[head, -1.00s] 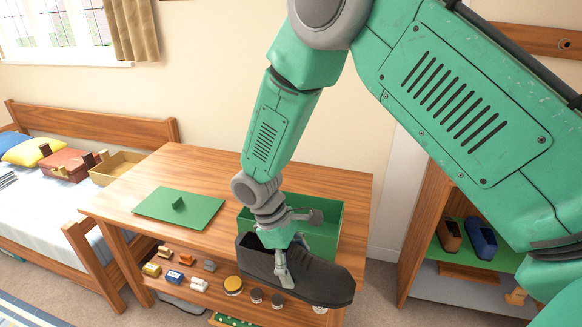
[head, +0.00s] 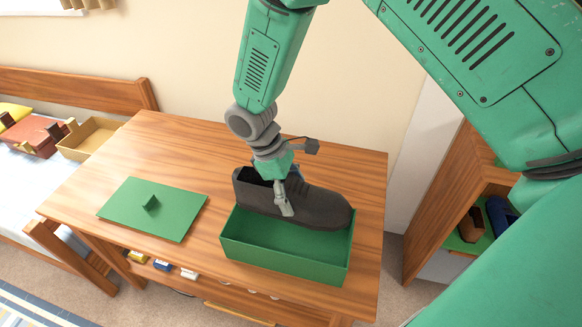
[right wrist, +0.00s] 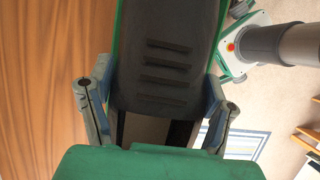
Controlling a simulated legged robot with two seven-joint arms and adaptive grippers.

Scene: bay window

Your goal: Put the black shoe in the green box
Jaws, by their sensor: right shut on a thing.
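The black shoe (head: 310,205) is held level over the back part of the open green box (head: 285,262), its toe pointing right. Its lower edge overlaps the box's inside in the head view; I cannot tell whether it touches the box. My right gripper (head: 284,200) is shut on the shoe near its opening. In the right wrist view the shoe (right wrist: 165,60) lies between the two fingers (right wrist: 157,105). The green lid (head: 165,215) with its small knob lies flat on the table, left of the box. My left gripper is not in view.
The wooden table (head: 190,150) has bare room behind and between lid and box. A bed with a red case (head: 38,135) and an open tan box (head: 92,138) stands at left. A shelf with shoes (head: 472,225) stands at right. Small items sit under the tabletop.

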